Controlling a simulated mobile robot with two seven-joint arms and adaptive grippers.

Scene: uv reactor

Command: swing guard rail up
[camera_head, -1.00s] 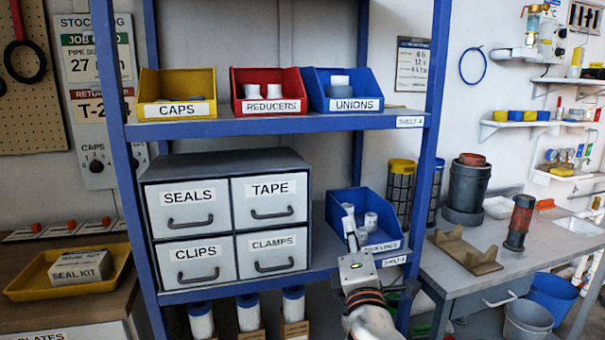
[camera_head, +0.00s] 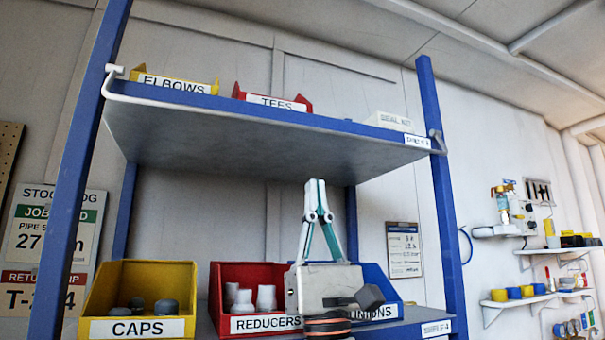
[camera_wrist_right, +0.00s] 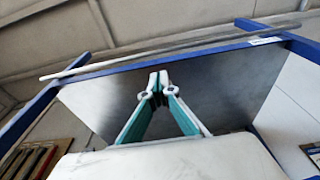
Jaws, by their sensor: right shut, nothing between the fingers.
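The guard rail (camera_head: 150,103) is a thin pale bar along the front lower edge of the top shelf (camera_head: 230,150). Its bent left end rises at the left post, and an end fitting (camera_head: 437,142) shows at the right post. In the right wrist view the rail (camera_wrist_right: 170,50) crosses in front of the blue shelf edge. My right gripper (camera_head: 315,184) is shut and empty, fingers pointing up. In the head view it appears just below the shelf edge, right of centre; the right wrist view shows its fingertips (camera_wrist_right: 158,76) against the shelf underside. My left gripper is out of view.
The top shelf carries an elbows bin (camera_head: 175,84), a tees bin (camera_head: 272,100) and a pale box (camera_head: 388,121). Below are the caps bin (camera_head: 140,300), the reducers bin (camera_head: 240,280) and the unions bin (camera_head: 375,280), partly hidden by my gripper. Blue posts (camera_head: 440,200) flank the shelves.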

